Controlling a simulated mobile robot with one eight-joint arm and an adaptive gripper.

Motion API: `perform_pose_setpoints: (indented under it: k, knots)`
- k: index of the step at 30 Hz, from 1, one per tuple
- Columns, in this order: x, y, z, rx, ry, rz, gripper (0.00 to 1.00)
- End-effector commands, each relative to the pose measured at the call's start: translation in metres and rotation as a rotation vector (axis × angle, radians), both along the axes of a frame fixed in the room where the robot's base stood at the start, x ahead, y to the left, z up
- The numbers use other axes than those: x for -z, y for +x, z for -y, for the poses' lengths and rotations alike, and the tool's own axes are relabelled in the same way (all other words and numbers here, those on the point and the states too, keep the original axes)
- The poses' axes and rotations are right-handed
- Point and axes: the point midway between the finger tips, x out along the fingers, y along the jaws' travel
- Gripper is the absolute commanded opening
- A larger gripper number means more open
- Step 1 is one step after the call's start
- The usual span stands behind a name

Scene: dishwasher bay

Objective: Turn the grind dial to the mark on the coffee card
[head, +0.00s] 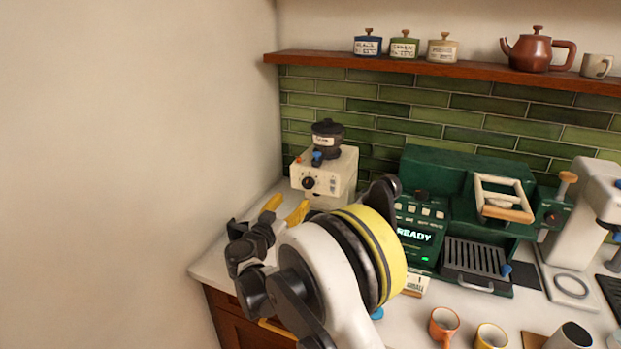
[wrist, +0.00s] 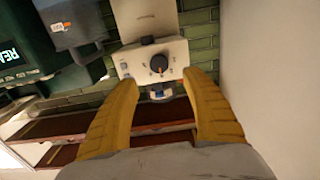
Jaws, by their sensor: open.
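The cream grinder (head: 345,170) with a dark hopper stands in the back-left corner of the counter. Its black round dial (head: 309,183) is on the front face. My gripper (head: 288,204) is open in front of the grinder. Its yellow fingers (wrist: 160,79) stand apart on either side of the dial, with nothing between them. A small pale card (head: 416,285) with dark print is partly hidden behind my arm; its text is unreadable.
A green espresso machine (head: 460,180) reading READY stands right of the grinder. Cups (head: 444,325) stand at the front right. A wooden shelf (head: 450,70) with jars and a teapot runs above. The left wall (head: 140,170) is close to the grinder.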

Motion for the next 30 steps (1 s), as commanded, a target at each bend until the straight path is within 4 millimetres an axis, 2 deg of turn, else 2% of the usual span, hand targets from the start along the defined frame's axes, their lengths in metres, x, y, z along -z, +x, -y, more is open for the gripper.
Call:
perform_pose_setpoints:
  k: [15,21,28,29,30]
  knots:
    - [0.001,0.085,0.032,0.003,0.0,-0.002,0.56]
    - [0.0,0.097,0.037,0.002,0.0,-0.002,0.56]
    - [0.0,0.098,0.037,0.002,0.0,-0.002,0.56]
    - [0.0,0.098,0.037,0.002,0.0,-0.002,0.55]
    - [0.0,0.098,0.037,0.002,0.0,-0.002,0.43]
